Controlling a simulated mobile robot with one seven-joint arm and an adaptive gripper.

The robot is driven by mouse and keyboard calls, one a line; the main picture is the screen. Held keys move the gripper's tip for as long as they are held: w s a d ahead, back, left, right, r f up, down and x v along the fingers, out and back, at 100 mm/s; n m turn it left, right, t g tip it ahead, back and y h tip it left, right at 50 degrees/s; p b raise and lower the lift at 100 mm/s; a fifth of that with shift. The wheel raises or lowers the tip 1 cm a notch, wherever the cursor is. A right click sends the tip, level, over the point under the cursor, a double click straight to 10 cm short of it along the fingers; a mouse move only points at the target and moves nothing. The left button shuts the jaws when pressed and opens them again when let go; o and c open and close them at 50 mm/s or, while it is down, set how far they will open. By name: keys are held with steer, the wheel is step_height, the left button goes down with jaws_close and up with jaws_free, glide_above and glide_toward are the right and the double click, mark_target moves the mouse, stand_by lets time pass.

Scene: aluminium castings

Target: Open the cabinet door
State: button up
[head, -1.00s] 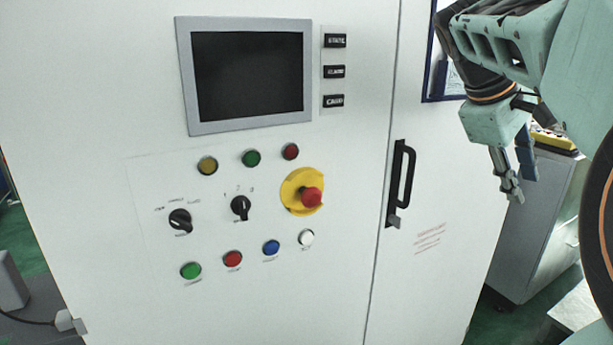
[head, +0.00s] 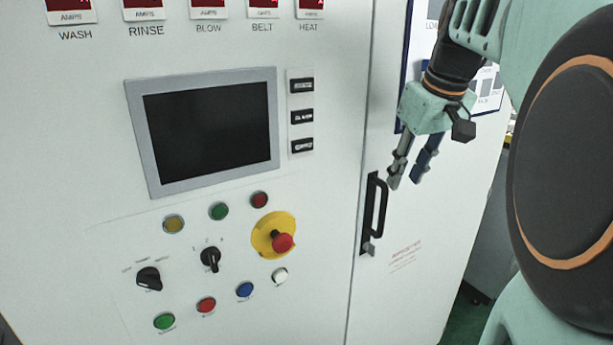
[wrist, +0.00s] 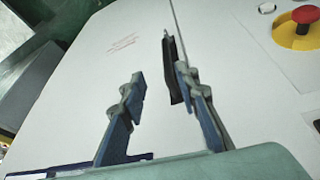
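The white cabinet door (head: 425,215) is closed, with a narrow seam between it and the control panel on its left. Its black vertical handle (head: 380,207) is mounted near that seam. My gripper (head: 405,186) is just above and right of the handle in the head view, pointing down. In the wrist view my gripper (wrist: 160,88) shows two separated fingers with nothing held between them. The handle (wrist: 172,68) appears beyond the right finger there, partly hidden by it. I see no clear contact between gripper and handle.
The control panel left of the door carries a dark screen (head: 210,130), a yellow-and-red emergency stop (head: 275,236), and several buttons and knobs. A blue-edged notice (head: 484,92) is on the door's upper part.

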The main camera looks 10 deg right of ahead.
mark_target(387, 196)
steer(key=shift+y, duration=0.3)
steer(key=x, duration=0.3)
steer(key=w+x, duration=0.1)
steer(key=x, duration=0.6)
steer(key=shift+w+a+r+p, duration=0.15)
steer(key=shift+w+a+p, duration=0.15)
steer(key=shift+w+a, duration=0.1)
jaws_close()
